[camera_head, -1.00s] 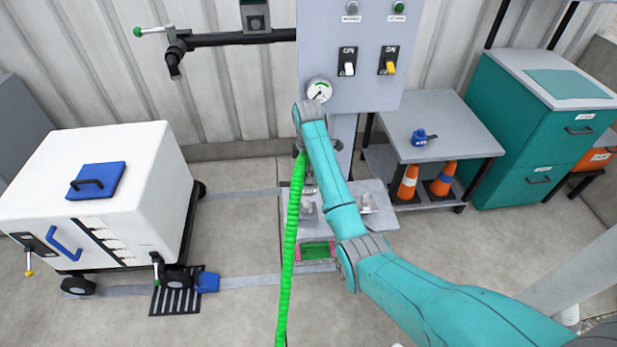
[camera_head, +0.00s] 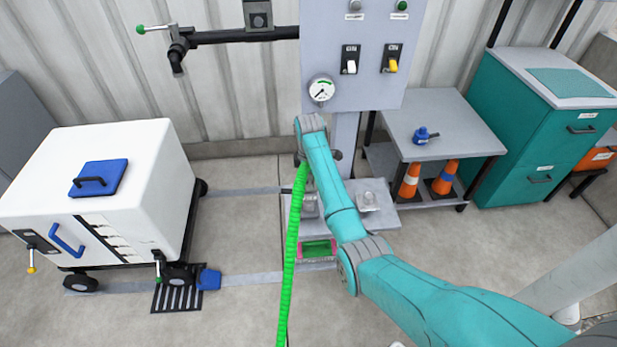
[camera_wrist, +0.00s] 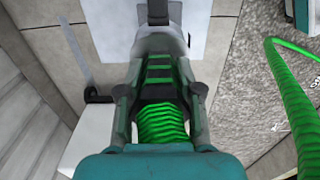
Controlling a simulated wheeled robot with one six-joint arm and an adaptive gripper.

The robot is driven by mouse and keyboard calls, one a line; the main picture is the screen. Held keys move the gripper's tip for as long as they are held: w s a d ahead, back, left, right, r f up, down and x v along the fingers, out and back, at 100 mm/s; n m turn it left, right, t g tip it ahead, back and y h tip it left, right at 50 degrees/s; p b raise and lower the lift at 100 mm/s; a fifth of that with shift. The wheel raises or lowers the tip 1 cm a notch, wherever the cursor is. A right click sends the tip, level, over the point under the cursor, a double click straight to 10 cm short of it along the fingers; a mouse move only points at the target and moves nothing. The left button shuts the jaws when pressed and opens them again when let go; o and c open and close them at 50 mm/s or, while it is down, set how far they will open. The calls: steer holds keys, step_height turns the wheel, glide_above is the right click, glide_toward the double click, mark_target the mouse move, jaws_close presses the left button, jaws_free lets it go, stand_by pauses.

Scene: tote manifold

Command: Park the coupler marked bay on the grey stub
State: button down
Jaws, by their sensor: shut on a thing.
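My gripper (camera_wrist: 160,98) is shut on the coupler at the end of the green ribbed hose (camera_wrist: 160,127). In the wrist view the ribbed green shows between the two fingers. The coupler itself is mostly hidden by the gripper, and no bay mark is readable. In the head view the green hose (camera_head: 291,245) hangs from my gripper down to the floor. My gripper is in front of the post below the grey panel. Two grey stub-like fittings, left (camera_head: 310,206) and right (camera_head: 367,200), sit on the low grey shelf below it. I cannot tell which is the named stub.
The grey panel (camera_head: 380,92) bears switches and a round gauge (camera_head: 321,90). A white cart (camera_head: 130,205) stands at left. A grey table (camera_head: 455,135) with a blue fitting (camera_head: 424,136) and cones below stands at right. A pink-edged box (camera_head: 318,262) lies below the shelf.

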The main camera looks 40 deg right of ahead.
steer(key=shift+f, duration=3.55)
steer(key=c, duration=0.7)
jaws_free()
step_height(320, 180, up, 12)
